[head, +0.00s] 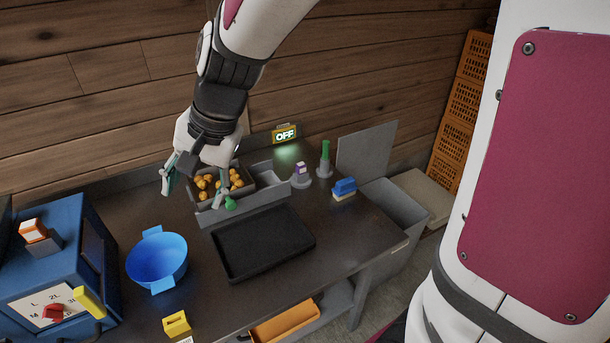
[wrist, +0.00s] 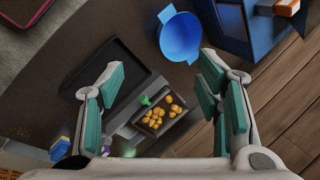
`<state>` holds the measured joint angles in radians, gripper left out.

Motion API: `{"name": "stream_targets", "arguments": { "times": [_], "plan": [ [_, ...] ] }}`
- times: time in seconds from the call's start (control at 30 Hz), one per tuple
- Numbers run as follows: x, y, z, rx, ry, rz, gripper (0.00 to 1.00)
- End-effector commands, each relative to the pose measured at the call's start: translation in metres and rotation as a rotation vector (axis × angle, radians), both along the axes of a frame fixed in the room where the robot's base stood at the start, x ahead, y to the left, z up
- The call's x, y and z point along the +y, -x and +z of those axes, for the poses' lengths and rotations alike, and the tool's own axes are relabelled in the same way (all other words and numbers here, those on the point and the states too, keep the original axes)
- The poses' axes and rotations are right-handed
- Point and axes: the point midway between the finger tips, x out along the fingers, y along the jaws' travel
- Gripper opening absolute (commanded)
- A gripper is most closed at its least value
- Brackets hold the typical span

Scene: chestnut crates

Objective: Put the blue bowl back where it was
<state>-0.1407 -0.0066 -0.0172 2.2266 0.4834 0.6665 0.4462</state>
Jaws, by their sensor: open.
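The blue bowl (head: 157,259) stands upright on the dark table, left of the black tray, with a tab handle on two sides. It looks empty. It also shows at the top of the wrist view (wrist: 181,37). My gripper (head: 194,183) is open and empty, above the back of the table near the bin of chestnuts, apart from the bowl. In the wrist view its teal finger pads (wrist: 158,98) are spread wide, with nothing between them up close.
A grey bin with chestnuts (head: 248,190) and a green-handled tool stands at the back. A black tray (head: 262,245) lies in front. A blue machine (head: 62,270) with a dial stands left of the bowl. A yellow block (head: 176,323) lies at the front edge. A sign (head: 285,134) reads OFF.

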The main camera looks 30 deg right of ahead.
Motion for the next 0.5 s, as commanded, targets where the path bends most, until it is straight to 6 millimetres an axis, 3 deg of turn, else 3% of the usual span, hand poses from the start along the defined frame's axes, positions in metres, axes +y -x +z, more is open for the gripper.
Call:
{"name": "stream_targets", "arguments": {
  "times": [0.03, 0.2, 0.5],
  "plan": [
    [-0.010, 0.014, 0.017, -0.044, 0.030, 0.049, 0.59],
    [-0.044, 0.063, 0.052, -0.159, 0.169, 0.224, 0.59],
    [-0.098, 0.145, 0.080, -0.296, 0.446, 0.465, 0.59]
  ]
}}
